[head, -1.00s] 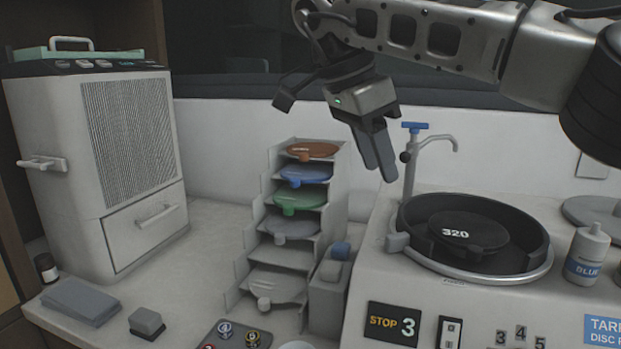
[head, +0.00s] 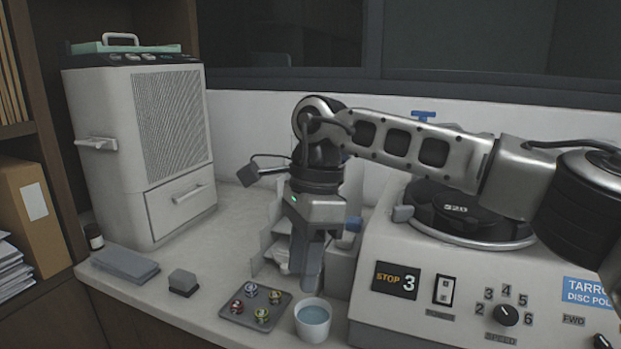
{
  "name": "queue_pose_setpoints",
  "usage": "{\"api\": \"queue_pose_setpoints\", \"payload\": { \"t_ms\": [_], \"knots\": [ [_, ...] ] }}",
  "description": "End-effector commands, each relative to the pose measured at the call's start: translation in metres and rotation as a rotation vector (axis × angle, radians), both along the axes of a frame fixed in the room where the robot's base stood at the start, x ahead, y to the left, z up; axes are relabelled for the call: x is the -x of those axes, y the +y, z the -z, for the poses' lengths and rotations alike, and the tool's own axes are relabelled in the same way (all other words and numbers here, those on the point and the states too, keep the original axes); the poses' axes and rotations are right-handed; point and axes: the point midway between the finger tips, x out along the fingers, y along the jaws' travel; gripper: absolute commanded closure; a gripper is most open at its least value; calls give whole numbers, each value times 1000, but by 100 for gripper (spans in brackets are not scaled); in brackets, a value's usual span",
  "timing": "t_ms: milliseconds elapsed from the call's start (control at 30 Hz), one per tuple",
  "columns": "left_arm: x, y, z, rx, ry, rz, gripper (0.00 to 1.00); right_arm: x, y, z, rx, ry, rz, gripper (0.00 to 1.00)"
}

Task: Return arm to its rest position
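My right arm reaches in from the right across the polishing machine. My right gripper (head: 308,284) points down in the middle of the view, above the counter behind the white cup. Its two fingers look close together, with nothing visible between them. The gripper and wrist hide most of the stepped disc rack (head: 272,232). My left gripper is out of view.
A white cup of bluish liquid (head: 312,326) and a grey tray of several small round pieces (head: 238,318) stand close below the gripper. The polishing machine (head: 365,318) is to the right, the white cabinet (head: 130,165) to the left. Bare counter (head: 232,232) lies between cabinet and rack.

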Motion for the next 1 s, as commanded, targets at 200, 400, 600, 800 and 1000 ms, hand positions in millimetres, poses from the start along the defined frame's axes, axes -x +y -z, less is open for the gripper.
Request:
{"api": "queue_pose_setpoints", "payload": {
  "t_ms": [200,400,600,800,1000],
  "knots": [
    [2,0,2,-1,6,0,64,84,107,54,-526,446,135,62],
    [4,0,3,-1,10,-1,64,117,154,29,-956,965,486,62],
    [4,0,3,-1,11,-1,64,83,132,21,-1247,1520,989,62],
    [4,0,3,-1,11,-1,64,37,55,88,-1381,2061,1608,62],
    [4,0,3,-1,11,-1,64,50,-40,206,984,-1818,-1652,62]
  ]
}}
